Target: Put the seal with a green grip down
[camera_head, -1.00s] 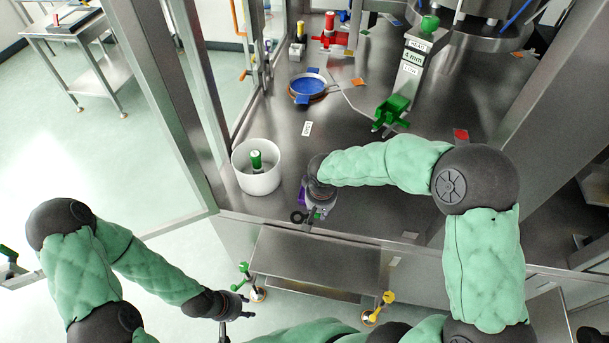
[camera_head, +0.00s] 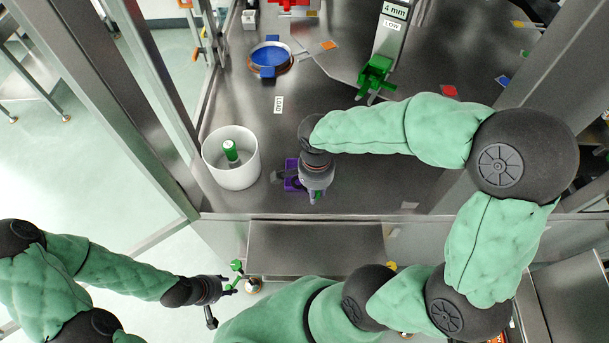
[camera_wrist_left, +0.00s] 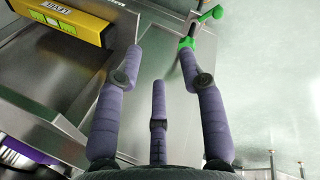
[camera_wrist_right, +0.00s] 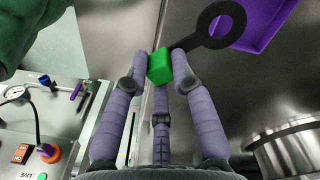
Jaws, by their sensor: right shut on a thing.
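My right gripper (camera_wrist_right: 168,62) is shut on the green grip (camera_wrist_right: 159,70) of a seal. A dark bar with a flat dark ring (camera_wrist_right: 222,25) extends from beside the grip, partly behind a finger. The ring overlaps a purple tray (camera_wrist_right: 262,20) in the right wrist view. In the head view the right gripper (camera_head: 316,193) is over the bench's front edge, just right of the purple tray (camera_head: 291,177); I cannot tell whether the seal touches anything. My left gripper (camera_wrist_left: 163,48) is open and empty, low in front of the bench in the head view (camera_head: 222,288).
A white pot (camera_head: 232,175) with a green-topped item (camera_head: 230,150) stands left of the tray. A blue round part (camera_head: 270,58) and a green clamp-like part (camera_head: 375,74) are farther back. A green valve handle (camera_head: 237,266) is near my left gripper. Bench between is clear.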

